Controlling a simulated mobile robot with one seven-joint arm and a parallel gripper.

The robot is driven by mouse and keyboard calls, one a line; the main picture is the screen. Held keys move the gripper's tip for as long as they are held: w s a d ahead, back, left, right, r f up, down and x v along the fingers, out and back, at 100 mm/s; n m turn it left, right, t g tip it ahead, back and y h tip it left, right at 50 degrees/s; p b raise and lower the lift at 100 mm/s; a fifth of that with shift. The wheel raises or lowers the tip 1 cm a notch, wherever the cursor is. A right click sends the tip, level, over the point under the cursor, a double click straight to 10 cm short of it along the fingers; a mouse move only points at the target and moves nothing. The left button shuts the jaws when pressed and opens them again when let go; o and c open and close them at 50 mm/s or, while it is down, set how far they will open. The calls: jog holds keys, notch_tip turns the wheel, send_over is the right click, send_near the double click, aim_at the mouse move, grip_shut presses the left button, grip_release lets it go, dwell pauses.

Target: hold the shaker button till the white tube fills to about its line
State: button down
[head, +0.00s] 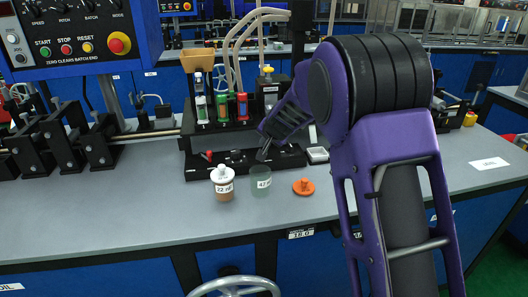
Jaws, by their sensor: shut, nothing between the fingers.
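A row of three small tubes stands in a black rack at the back of the bench. The fill level and line are too small to read. My gripper (262,155) reaches down from the right, shut and empty, just above the front of the black base (205,172). I cannot tell whether it touches anything there. The shaker button is not clearly identifiable; my gripper may hide it.
A jar marked 22 (223,186) with a white top, a clear greenish cup (261,182) and an orange lid (303,187) stand in front of the base. The bench front left is clear.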

dwell(0.7)
jog(key=shift+f, duration=0.4)
jog(key=shift+f, duration=0.5)
dwell(1.2)
jog(key=shift+r, duration=0.15)
dwell(1.0)
jog(key=shift+r+p, duration=0.6)
jog(key=shift+r, duration=0.15)
jog(key=shift+r, duration=0.1)
jog(key=shift+r+p, duration=2.15)
jog(key=shift+r, duration=0.25)
jog(key=shift+r, duration=0.1)
